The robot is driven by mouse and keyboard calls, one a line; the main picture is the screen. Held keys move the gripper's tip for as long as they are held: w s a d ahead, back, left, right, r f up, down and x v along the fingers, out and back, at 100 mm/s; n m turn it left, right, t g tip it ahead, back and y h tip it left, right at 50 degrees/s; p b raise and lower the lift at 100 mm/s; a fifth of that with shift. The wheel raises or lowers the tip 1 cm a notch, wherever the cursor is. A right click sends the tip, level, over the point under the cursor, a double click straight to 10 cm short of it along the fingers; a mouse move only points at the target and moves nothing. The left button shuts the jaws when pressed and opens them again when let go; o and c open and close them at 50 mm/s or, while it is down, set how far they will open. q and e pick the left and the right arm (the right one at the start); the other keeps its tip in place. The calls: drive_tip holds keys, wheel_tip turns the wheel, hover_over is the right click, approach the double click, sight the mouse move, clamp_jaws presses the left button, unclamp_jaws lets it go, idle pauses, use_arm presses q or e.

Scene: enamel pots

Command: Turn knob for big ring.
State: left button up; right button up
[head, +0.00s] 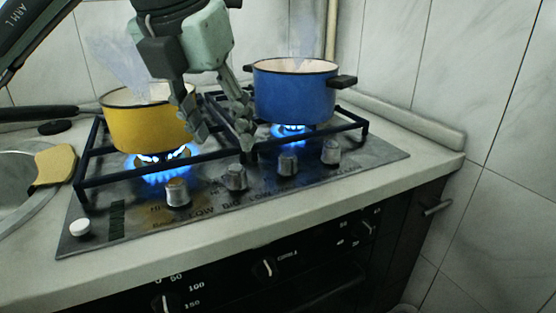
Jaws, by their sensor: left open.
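A row of several metal knobs runs along the front of the steel hob (75,225). The leftmost knob (177,192) stands nearest me. The second knob from the left (236,178) has lettering in front of it that seems to read BIG. Two more knobs, the third (288,164) and the rightmost (330,151), follow to the right. My left gripper (220,138) is open and empty, pointing down over the hob between the two pots. Its fingertips appear above and behind the second knob, apart from it. My right gripper is not in view.
A yellow pot (145,128) and a blue pot (295,92) steam on the black grates, with blue flames under both. A white button (80,228) sits at the hob's front left. A yellow sponge (55,165) lies by the sink (15,195). Tiled walls close the back and right.

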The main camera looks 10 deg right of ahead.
sight(235, 168)
use_arm(q)
drive_tip(key=x, duration=0.7)
drive_tip(key=shift+w+f, duration=0.15)
drive_tip(key=shift+f, duration=0.2)
